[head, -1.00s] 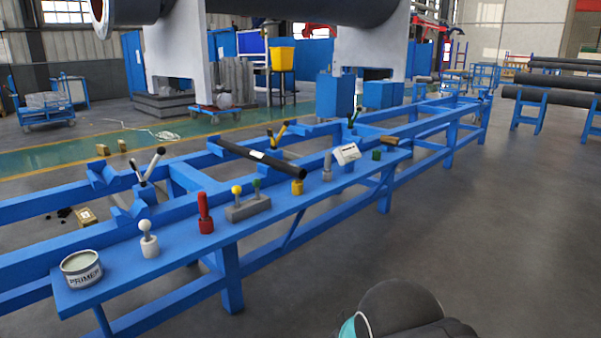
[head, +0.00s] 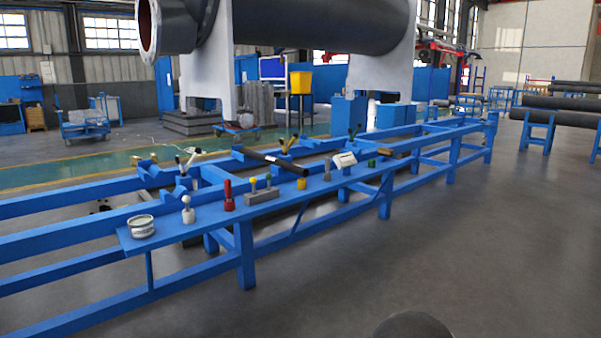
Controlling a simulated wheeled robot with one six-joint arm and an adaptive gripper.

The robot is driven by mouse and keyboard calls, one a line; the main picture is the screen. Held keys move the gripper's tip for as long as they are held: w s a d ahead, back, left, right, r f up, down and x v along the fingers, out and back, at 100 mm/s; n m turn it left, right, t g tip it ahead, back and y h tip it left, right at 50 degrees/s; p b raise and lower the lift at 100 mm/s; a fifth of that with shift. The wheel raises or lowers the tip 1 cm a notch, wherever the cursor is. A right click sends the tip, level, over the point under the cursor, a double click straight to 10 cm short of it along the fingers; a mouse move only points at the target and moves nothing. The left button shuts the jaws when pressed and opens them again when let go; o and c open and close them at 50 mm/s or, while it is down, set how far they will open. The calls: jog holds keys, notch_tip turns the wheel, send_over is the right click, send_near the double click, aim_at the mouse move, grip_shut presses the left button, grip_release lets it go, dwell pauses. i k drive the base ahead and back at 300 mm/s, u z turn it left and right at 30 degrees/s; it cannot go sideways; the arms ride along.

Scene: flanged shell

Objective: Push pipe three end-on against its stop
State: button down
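A thin dark pipe (head: 272,161) with a small white label lies across the blue bench frame, its near end pointing right toward the shelf. I cannot tell whether it is pipe three, and I cannot make out a stop at its ends. V-shaped blue cradles with paired levers (head: 187,160) stand on the frame near it. My gripper is not recognisable in the head view; only a dark rounded part of my own arm shows at the bottom edge, well apart from the pipe.
The bench's front shelf holds a primer tin (head: 142,227), a white knob (head: 188,211), a red handle (head: 228,196), a grey block with yellow and green knobs (head: 261,190) and a white sign (head: 344,160). The grey floor (head: 440,240) in front is clear.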

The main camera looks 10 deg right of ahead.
aim_at(300, 170)
jog(key=u, duration=0.6)
jog(key=i, duration=2.7)
jog(key=z, duration=1.45)
jog(key=i, duration=0.7)
jog(key=z, duration=0.85)
